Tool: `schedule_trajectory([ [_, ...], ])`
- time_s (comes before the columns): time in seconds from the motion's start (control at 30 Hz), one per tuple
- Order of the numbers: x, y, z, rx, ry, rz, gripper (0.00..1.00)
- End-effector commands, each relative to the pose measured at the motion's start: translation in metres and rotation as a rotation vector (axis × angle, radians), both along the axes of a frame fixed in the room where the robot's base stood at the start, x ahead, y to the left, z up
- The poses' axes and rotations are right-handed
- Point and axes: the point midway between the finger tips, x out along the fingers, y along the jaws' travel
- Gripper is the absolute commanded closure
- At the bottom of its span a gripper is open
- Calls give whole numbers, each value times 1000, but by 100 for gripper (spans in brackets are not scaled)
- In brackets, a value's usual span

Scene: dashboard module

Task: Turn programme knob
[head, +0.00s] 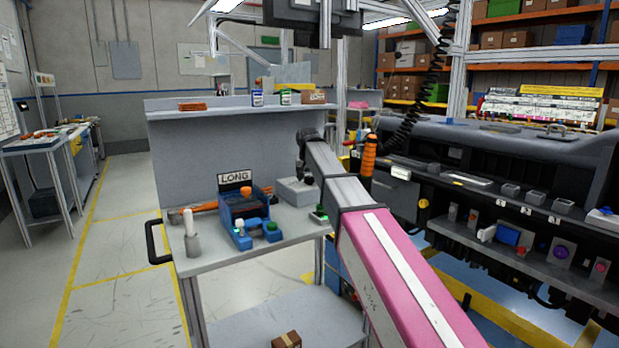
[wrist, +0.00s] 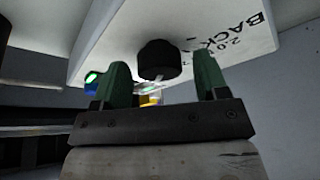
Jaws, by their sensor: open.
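In the wrist view, a black round knob (wrist: 158,58) sticks out from a pale panel (wrist: 120,35) with upside-down dark lettering, including "BACK". My gripper (wrist: 160,78) is open, with one green finger on each side of the knob in the picture. I cannot tell whether the fingers are level with the knob in depth, and no contact shows. In the head view, my arm reaches over the trolley toward a small grey box (head: 297,191). The fingertips cannot be made out there, and the knob cannot be picked out.
A blue fixture with a "LONG" sign (head: 234,178) stands left of the grey box on the trolley (head: 215,258). The dark dashboard (head: 480,165) with several controls is at the right. Yellow-lined floor is clear at left.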

Motion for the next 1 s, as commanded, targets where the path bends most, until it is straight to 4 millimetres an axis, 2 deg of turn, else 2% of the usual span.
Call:
schedule_trajectory([
  [0.07, 0, 0, 0, 0, 0, 0, 33],
  [0.1, 0, 0, 0, 0, 0, 0, 36],
  [0.23, 0, 0, 0, 0, 0, 0, 78],
  [0.27, 0, 0, 0, 0, 0, 0, 80],
  [0.67, 0, -1, 0, 1, 1, 58, 80],
  [1.0, 0, -1, 0, 1, 0, 307, 80],
])
